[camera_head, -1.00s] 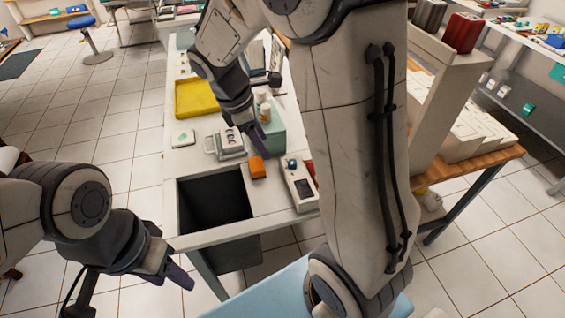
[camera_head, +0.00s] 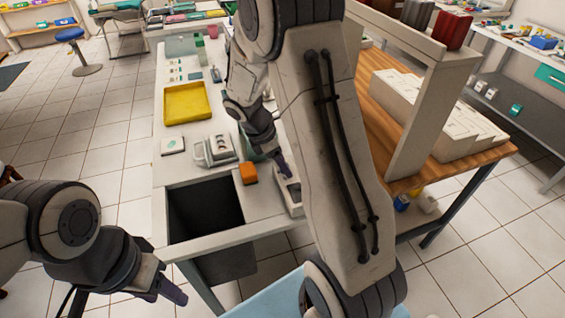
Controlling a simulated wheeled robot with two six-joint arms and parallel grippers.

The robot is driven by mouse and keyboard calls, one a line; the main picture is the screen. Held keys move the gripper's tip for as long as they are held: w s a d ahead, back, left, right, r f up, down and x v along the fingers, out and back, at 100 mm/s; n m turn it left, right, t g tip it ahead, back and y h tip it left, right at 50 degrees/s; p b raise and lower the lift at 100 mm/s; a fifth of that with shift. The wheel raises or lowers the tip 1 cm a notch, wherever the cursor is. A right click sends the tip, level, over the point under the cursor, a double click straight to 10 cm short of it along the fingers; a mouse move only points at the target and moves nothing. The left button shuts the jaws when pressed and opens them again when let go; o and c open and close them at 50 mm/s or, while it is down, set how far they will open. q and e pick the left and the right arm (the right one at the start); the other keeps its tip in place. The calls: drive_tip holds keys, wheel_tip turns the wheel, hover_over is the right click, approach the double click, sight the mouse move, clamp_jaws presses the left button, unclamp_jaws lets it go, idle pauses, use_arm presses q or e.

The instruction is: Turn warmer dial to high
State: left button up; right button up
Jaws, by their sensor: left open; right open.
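A white box-shaped device (camera_head: 294,206), which looks like the warmer, sits near the front right of the white worktop. Its right side is hidden behind my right arm. My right gripper (camera_head: 284,168) is open and empty, pointing down at the device's far end. It covers that end, so I cannot see the dial or its setting, nor tell whether the fingers touch it. My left gripper (camera_head: 174,292) is open and empty, low in front of the worktop's front left corner, well away from the device.
An orange block (camera_head: 248,173) lies just left of the device. A grey-white apparatus (camera_head: 217,151) and a yellow tray (camera_head: 187,103) stand farther back. A dark open recess (camera_head: 205,208) is in the worktop's front. A wooden bench with a shelf (camera_head: 420,130) stands at the right.

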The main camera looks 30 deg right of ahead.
clamp_jaws()
